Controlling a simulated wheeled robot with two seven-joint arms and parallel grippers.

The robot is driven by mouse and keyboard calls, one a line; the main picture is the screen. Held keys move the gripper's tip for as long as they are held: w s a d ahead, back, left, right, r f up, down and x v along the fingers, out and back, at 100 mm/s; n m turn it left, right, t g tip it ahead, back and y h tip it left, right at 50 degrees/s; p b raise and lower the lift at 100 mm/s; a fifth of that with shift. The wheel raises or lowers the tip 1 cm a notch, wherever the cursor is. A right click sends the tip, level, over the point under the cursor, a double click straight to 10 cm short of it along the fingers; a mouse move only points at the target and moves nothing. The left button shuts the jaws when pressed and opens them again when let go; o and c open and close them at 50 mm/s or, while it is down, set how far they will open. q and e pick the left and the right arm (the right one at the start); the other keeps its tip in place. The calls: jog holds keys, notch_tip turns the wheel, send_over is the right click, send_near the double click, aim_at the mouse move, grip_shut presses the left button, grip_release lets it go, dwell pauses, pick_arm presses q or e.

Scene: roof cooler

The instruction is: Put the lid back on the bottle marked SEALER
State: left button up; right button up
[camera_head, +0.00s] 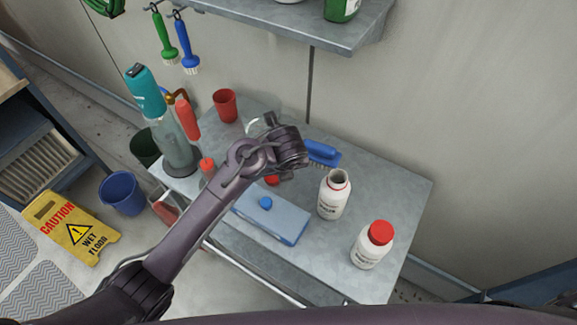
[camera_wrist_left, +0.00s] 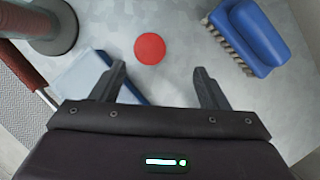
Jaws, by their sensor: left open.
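A round red lid (camera_head: 272,180) lies on the grey metal table, mostly hidden behind my left arm in the head view. It shows whole in the left wrist view (camera_wrist_left: 150,48), just beyond the fingertips. A white bottle (camera_head: 333,196) with a bare, open mouth stands upright to the right of my left gripper; its small label seems to end in "ALER". A second white bottle (camera_head: 371,246) wears a red lid and stands nearer the front right. My left gripper (camera_wrist_left: 160,73) is open and empty above the table. My right gripper is out of view.
A blue box (camera_head: 275,218) lies left of the open bottle. A blue brush (camera_head: 322,152) lies behind it. A teal-topped sprayer (camera_head: 172,130) and a red cup (camera_head: 225,105) stand on the left. A shelf (camera_head: 300,22) hangs above.

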aim_at(273, 177)
pick_arm(q)
jog(key=shift+w+a+f, duration=0.1)
jog(key=shift+a+f, duration=0.15)
jog(key=shift+f, duration=0.25)
jog(key=shift+w+a+f, duration=0.1)
jog(key=shift+a+f, duration=0.15)
jog(key=shift+f, duration=0.2)
jog(key=shift+w+f, duration=0.1)
jog(key=shift+f, duration=0.05)
jog(key=x, duration=0.1)
jog(key=p+x, duration=0.1)
jog(key=x, duration=0.2)
jog(key=shift+a+f, duration=0.2)
jog(key=shift+a, duration=0.15)
jog(key=shift+w+f, duration=0.15)
jog(key=shift+f, duration=0.1)
jog(key=c, duration=1.1)
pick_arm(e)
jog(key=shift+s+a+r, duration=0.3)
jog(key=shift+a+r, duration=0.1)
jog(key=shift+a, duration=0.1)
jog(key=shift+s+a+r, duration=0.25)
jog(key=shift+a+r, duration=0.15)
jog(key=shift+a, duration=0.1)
